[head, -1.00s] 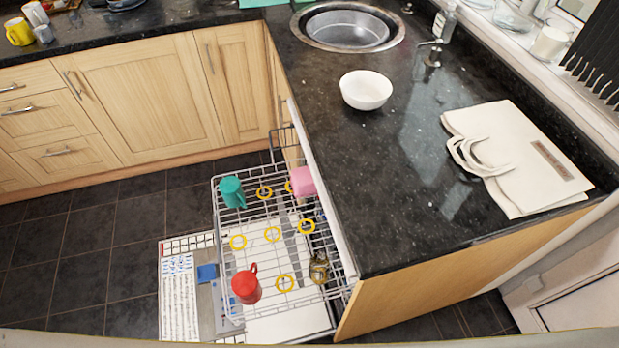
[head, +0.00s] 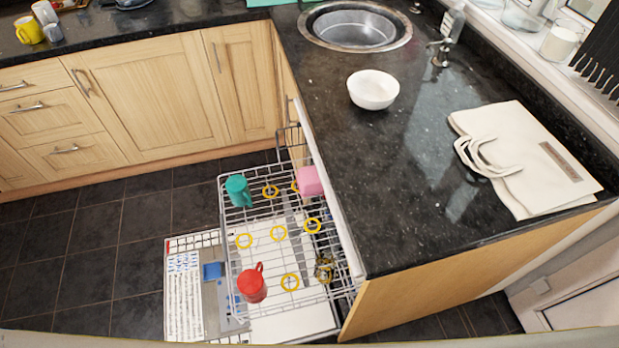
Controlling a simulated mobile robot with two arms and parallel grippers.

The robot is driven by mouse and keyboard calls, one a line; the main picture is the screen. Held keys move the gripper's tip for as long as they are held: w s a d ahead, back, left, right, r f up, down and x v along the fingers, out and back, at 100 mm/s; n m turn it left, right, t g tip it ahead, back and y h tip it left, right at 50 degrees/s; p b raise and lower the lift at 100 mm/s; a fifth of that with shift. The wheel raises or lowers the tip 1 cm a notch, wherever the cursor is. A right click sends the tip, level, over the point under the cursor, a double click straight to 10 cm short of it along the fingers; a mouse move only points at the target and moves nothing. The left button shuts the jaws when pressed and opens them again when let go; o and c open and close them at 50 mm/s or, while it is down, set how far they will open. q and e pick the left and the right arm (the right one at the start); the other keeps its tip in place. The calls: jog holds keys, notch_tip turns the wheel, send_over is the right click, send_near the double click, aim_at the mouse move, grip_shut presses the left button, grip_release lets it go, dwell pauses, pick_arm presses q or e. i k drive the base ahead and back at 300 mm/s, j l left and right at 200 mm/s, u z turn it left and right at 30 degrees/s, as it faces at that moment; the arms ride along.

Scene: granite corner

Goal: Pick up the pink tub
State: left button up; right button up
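The pink tub (head: 310,181) is in the head view, in the upper rack (head: 262,211) of the open dishwasher. It sits at the rack's far right corner, close beside the counter's edge. Its right side is partly hidden by the counter edge. Neither of my grippers shows in the head view.
A teal mug (head: 238,191), a red mug (head: 252,285) and a brownish glass or cup (head: 324,268) are in the same rack, with several yellow rings. The granite counter (head: 400,210) overhangs on the right, with a white bowl (head: 373,90) and a cloth bag (head: 530,160). Dark floor on the left is clear.

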aim_at(308, 183)
jog(key=j+u, duration=0.35)
jog(key=j, duration=0.3)
jog(key=j+u, duration=0.35)
jog(key=j, duration=0.3)
jog(key=i+j+u, duration=0.15)
jog(key=j+u, duration=0.2)
jog(key=j, duration=0.25)
